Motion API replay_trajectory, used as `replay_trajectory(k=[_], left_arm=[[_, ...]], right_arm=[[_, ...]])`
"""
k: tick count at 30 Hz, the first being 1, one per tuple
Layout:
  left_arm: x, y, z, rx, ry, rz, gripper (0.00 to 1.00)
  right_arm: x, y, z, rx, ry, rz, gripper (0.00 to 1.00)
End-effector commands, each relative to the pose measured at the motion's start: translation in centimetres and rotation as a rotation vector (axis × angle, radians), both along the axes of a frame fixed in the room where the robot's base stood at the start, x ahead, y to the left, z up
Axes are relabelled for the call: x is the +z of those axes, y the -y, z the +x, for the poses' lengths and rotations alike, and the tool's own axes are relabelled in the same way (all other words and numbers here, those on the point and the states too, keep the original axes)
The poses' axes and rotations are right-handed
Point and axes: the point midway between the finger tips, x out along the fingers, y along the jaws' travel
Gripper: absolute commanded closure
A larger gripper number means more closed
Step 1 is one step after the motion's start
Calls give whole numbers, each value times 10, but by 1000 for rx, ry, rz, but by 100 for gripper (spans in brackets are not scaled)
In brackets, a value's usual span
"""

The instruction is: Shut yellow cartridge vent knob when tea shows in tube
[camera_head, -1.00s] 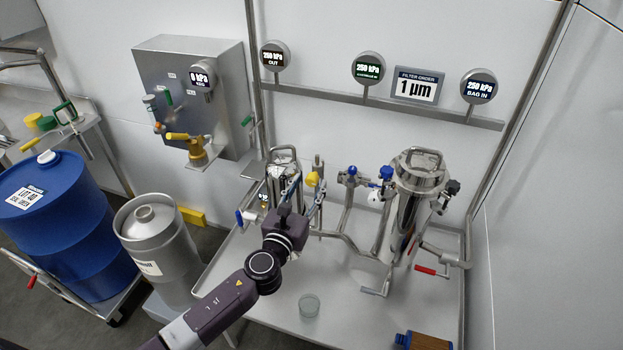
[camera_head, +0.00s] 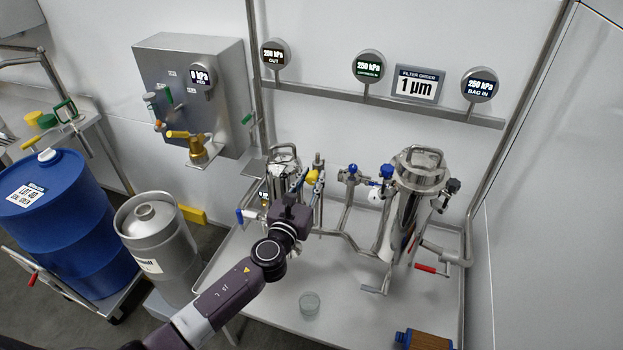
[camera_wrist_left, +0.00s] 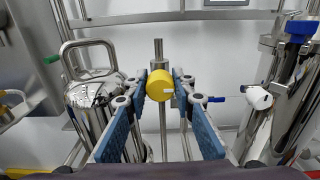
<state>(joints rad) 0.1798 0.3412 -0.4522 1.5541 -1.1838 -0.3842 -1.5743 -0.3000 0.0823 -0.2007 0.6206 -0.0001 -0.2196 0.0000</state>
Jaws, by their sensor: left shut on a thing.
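The yellow vent knob (camera_head: 312,177) is on the small steel cartridge housing (camera_head: 283,178) at the back of the table. In the left wrist view the knob (camera_wrist_left: 159,86) sits between the blue-padded fingers of my left gripper (camera_wrist_left: 159,88), which is shut on it at the fingertips. In the head view my left gripper (camera_head: 303,188) reaches the knob from below left and partly hides the housing. A steel vertical pipe (camera_wrist_left: 159,50) rises behind the knob. I cannot make out tea in a tube. My right gripper is not in view.
The tall filter housing (camera_head: 411,200) stands to the right, with a blue knob (camera_head: 386,171) and a red-handled valve (camera_head: 432,269). A glass beaker (camera_head: 309,306) stands on the table front. A steel keg (camera_head: 155,235) and blue drum (camera_head: 62,222) are at left.

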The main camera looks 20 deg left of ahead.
Motion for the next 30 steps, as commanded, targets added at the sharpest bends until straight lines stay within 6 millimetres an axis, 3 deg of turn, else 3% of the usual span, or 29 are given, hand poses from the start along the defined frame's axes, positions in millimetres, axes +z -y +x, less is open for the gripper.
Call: replay_trajectory(k=[11, 30], left_arm=[[-1, 0, 0, 0, -2, -96, 100], [-2, -2, 0, 0, -23, -663, 100]], right_arm=[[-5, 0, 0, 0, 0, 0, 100], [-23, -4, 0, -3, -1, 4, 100]])
